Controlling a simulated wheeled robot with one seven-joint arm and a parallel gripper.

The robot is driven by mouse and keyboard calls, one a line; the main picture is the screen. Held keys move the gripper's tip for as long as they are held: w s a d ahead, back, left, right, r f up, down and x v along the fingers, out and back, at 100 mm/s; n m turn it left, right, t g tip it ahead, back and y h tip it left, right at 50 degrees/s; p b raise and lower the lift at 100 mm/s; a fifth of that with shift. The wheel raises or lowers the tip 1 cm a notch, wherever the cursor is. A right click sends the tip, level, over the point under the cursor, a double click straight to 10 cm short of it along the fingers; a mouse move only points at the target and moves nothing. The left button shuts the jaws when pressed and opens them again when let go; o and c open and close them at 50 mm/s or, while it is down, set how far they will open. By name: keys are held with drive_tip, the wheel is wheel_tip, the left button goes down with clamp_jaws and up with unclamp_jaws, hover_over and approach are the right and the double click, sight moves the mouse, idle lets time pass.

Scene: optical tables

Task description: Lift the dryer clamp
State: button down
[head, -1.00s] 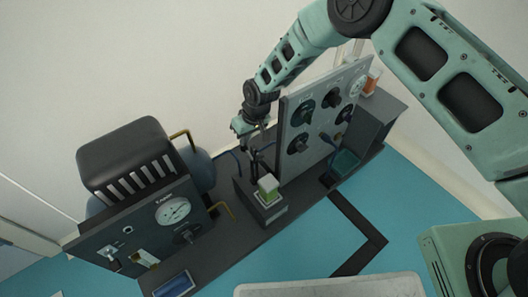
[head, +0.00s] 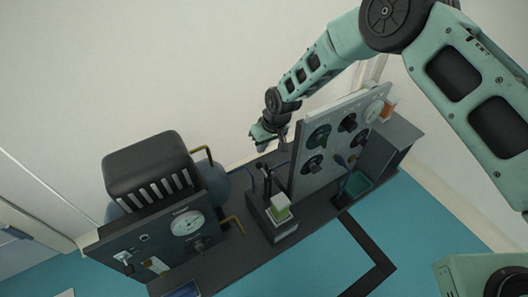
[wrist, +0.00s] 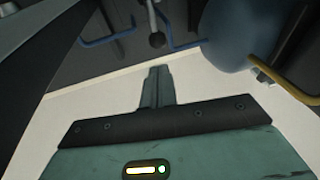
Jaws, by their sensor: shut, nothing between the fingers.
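The dryer clamp appears to be the thin black upright part (head: 264,183) on a small grey box, beside a pale green-and-white block (head: 281,207). My gripper (head: 270,138) is above and behind this part in the head view, apart from it and empty. In the wrist view my gripper's narrow fingers (wrist: 157,75) are together with nothing between them. A rod with a dark ball end (wrist: 156,40) shows just beyond the fingertips there; I cannot tell for sure that it is the clamp's handle.
A grey panel with several black knobs (head: 333,146) stands right of the box. A dark unit with a round gauge (head: 187,222) and a blue-grey tank (head: 217,183) are left. Yellow pipes (head: 235,226) stick out nearby.

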drive_tip(key=w+a+p+v, duration=0.1)
drive_tip(key=p+v, duration=0.1)
drive_tip(key=v, duration=0.7)
drive_tip(key=shift+w+r, duration=0.35)
drive_tip(key=shift+r, duration=0.1)
drive_tip(key=shift+a, duration=0.1)
